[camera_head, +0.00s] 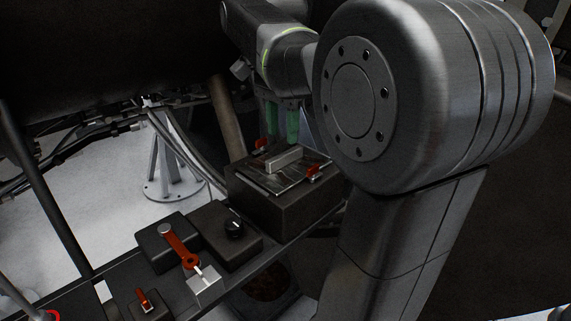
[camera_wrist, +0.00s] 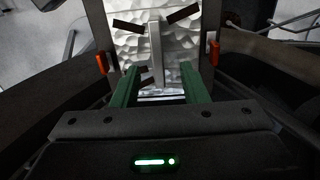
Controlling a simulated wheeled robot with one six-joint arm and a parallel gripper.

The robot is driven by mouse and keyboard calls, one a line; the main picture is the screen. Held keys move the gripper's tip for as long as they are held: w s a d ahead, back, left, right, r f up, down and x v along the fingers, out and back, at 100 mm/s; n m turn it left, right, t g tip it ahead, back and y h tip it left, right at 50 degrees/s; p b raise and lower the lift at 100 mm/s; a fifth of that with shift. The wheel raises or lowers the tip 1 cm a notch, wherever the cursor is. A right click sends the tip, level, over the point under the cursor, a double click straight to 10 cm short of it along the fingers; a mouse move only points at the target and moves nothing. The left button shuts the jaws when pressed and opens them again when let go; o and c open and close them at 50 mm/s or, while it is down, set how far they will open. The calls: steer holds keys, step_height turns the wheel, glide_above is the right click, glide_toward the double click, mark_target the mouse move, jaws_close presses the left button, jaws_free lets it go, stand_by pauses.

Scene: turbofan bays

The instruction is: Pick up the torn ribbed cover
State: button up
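A silver cover plate (camera_head: 262,181) with a raised bar handle (camera_head: 284,160) lies on top of a dark box (camera_head: 283,208). In the wrist view the cover (camera_wrist: 181,44) has a dimpled surface with several dark strips that may be tears; ribs are not clear. The handle (camera_wrist: 156,52) runs up its middle. Red latches (camera_wrist: 102,63) (camera_wrist: 214,54) sit at its left and right sides. My gripper (camera_head: 282,138) has green fingers and is above the cover. In the wrist view my gripper (camera_wrist: 160,72) is open, fingers apart on either side of the handle's line, holding nothing.
A long dark bench carries a block with a red lever (camera_head: 180,247), a black knob (camera_head: 234,229) and a small red switch (camera_head: 144,299). Hoses and a brown pipe (camera_head: 226,115) pass behind the box. My arm hides the right side.

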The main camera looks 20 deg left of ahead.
mark_target(285, 153)
steer(key=shift+w+d+f+p, duration=0.1)
steer(key=shift+d+f+p, duration=0.1)
steer(key=shift+f, duration=1.15)
steer(key=shift+d+f+p, duration=0.1)
steer(key=shift+f+p, duration=0.05)
steer(key=shift+f, duration=1.2)
jaws_close()
